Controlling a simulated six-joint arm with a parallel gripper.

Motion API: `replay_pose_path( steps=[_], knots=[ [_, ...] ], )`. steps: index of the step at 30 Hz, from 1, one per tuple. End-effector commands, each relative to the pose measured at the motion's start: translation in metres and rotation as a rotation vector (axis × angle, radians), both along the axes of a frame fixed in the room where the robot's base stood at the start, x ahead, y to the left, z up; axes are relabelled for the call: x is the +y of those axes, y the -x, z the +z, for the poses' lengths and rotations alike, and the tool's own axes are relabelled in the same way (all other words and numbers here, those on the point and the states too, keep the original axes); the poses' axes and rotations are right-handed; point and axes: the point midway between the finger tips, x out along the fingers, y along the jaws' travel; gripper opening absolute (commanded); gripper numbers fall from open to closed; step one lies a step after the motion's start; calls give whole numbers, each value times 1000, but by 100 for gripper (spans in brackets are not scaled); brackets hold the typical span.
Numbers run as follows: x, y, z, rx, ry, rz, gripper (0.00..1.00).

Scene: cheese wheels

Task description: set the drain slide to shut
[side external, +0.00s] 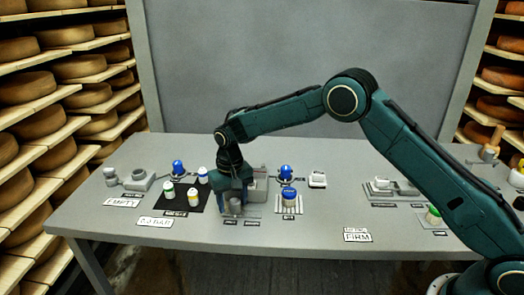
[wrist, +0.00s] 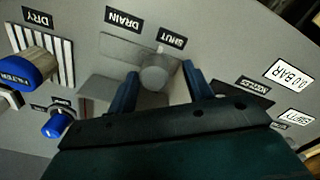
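The drain slide's grey round knob (wrist: 154,76) shows in the wrist view at the right end of its flat grey track plate (wrist: 105,46), near the label SHUT (wrist: 171,40). The label DRAIN (wrist: 123,19) lies further left. My gripper (wrist: 158,84) is open, with one dark finger on each side of the knob and some gap visible at the right finger. I cannot tell whether the left finger touches it. In the side view my gripper (side external: 234,207) points down at the table's front middle and partly hides the slide.
A blue FILTER knob (wrist: 30,70) on a striped plate and a smaller blue knob (wrist: 58,123) are at left in the wrist view. In the side view, several small bottles stand on a black mat (side external: 172,201) left of my gripper. Sign cards (side external: 154,222) lie near the front edge.

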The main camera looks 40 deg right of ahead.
Motion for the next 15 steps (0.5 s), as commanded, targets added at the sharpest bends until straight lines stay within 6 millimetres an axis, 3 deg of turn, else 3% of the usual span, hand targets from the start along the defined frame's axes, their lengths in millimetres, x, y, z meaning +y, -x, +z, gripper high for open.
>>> replay_pose_path(
  steps=[15],
  knots=[
    [-2,1,11,5,2,-3,50]
  ],
)
